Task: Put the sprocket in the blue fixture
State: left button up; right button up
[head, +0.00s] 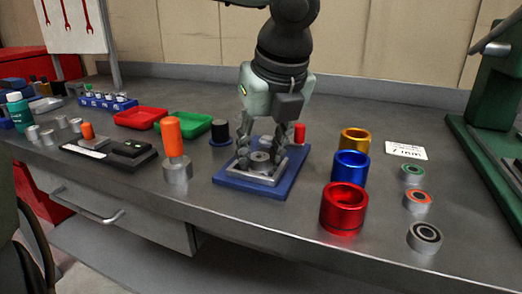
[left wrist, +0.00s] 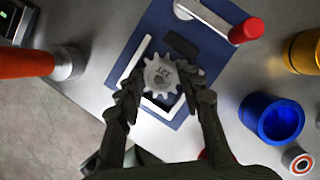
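The sprocket (left wrist: 160,75) is a grey toothed wheel marked on its face; it also shows low between my fingers in the head view (head: 261,157). My left gripper (left wrist: 163,84) points down with a finger against each side of the sprocket. The blue fixture (head: 234,184) is a flat blue plate with a pale metal frame and a red-handled clamp (left wrist: 245,30). The sprocket is over the metal frame; whether it touches the fixture cannot be told. My fingers hide part of the frame. My right gripper is not in view.
An orange-handled tool (head: 174,150) stands left of the fixture. Red (head: 343,207), blue (head: 350,167) and gold (head: 355,140) cups stand to the right. Red (head: 141,117) and green (head: 184,126) trays lie behind left. A green machine (head: 492,100) is far right.

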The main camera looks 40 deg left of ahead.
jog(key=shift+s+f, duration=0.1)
pick_arm(q)
jog(key=shift+r+p, duration=0.2)
jog(key=shift+p, duration=0.1)
jog(key=shift+r, duration=0.3)
jog(key=v, duration=1.1)
jog(key=shift+d, duration=0.15)
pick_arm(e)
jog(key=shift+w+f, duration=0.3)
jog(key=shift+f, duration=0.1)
pick_arm(q)
jog(key=shift+r, duration=0.15)
